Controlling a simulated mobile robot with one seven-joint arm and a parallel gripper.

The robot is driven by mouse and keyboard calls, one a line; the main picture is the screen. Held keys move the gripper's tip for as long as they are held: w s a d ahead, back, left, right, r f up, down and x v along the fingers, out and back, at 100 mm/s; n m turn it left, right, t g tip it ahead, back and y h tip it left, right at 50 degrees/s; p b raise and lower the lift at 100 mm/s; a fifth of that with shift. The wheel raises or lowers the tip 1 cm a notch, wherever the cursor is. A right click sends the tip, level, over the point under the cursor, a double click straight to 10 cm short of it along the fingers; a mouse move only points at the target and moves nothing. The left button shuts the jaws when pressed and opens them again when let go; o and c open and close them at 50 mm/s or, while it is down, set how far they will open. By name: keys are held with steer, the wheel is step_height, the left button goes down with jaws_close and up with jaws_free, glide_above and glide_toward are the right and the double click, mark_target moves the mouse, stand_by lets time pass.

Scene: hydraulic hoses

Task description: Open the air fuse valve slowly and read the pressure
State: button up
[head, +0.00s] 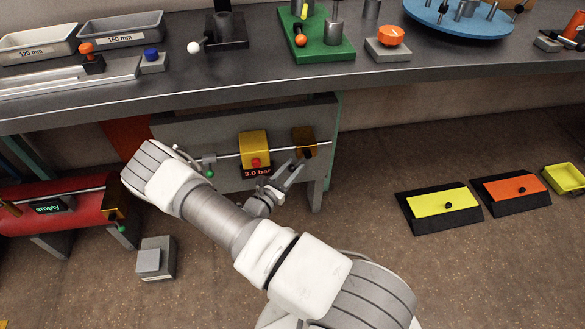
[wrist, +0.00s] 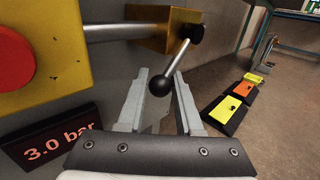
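A brass valve block (head: 304,139) sits at the right end of a metal pipe on the grey panel; it also shows in the wrist view (wrist: 150,32). Its lever, tipped with a black ball (wrist: 160,86), slants down and left from the pivot. My gripper (head: 293,168) is open just below the block. In the wrist view its fingers (wrist: 161,85) stand apart, one on each side of the ball; I cannot tell whether either touches it. A display under the yellow box reads 3.0 bar (wrist: 50,145).
The yellow box (head: 254,146) with a red button is on the same pipe, left of the valve. A workbench (head: 290,75) overhangs the panel. A red tank (head: 70,215) with a display reading "empty" stands at left. Yellow and orange ramps (head: 440,203) lie on the floor at right.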

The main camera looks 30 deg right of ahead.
jaws_close()
stand_by(1.1)
